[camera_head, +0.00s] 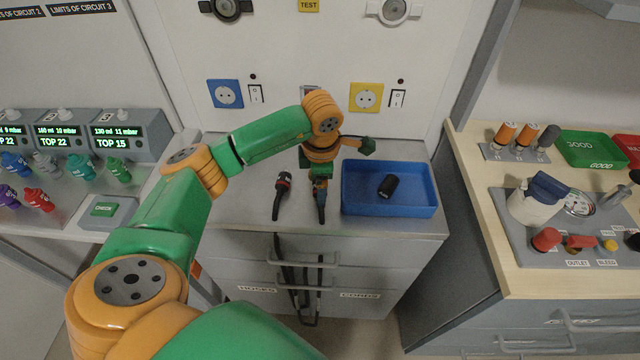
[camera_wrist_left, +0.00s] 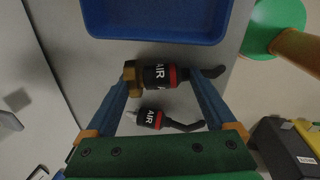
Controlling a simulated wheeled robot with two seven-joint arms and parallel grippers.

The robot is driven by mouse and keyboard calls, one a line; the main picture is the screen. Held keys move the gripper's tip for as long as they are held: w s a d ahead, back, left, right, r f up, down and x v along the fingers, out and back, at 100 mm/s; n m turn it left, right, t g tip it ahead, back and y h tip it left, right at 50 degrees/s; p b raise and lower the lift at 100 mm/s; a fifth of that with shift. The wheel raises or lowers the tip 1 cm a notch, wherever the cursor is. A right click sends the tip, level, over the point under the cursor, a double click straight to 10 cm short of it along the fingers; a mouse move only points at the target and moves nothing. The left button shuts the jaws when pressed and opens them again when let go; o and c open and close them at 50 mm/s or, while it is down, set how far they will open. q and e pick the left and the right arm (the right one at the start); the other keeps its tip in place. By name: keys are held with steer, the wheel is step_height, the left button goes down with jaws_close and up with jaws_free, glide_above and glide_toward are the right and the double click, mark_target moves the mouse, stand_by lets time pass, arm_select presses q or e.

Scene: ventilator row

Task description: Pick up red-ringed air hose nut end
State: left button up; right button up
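Two black hose ends lie on the grey counter. The one nearer the blue tray has a brass nut (camera_wrist_left: 132,78), an AIR label and a red ring (camera_wrist_left: 173,75); in the head view this hose end (camera_head: 321,207) is partly hidden under my gripper. The other hose end (camera_wrist_left: 150,118) has a silver tip, an AIR label and a red ring; it also shows in the head view (camera_head: 282,190). My left gripper (camera_wrist_left: 160,85) is open above them, its blue fingers apart, one tip near the brass nut. Contact cannot be told. My right gripper is out of view.
The blue tray (camera_head: 365,210) stands right of the gripper with a black cylinder (camera_head: 388,186) in it. Black hoses (camera_head: 290,272) hang over the counter's front edge. Ventilator units (camera_head: 117,140) stand at left, a wooden bench (camera_head: 480,215) with fittings at right.

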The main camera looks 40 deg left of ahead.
arm_select(q)
steer(key=c, duration=0.3)
steer(key=shift+w, duration=0.1)
steer(key=shift+r, duration=0.35)
steer(key=r, duration=0.2)
steer(key=s+d+r+b, duration=0.1)
steer(key=r, duration=0.1)
steer(key=d+r, duration=0.1)
steer(key=shift+s+r+b, duration=0.3)
steer(key=shift+s+r, duration=0.1)
steer(key=s+d+r+p, duration=0.1)
steer(key=s+d+r, duration=0.5)
steer(key=s+d, duration=0.2)
steer(key=shift+d+r, duration=0.15)
steer(key=shift+r, duration=0.1)
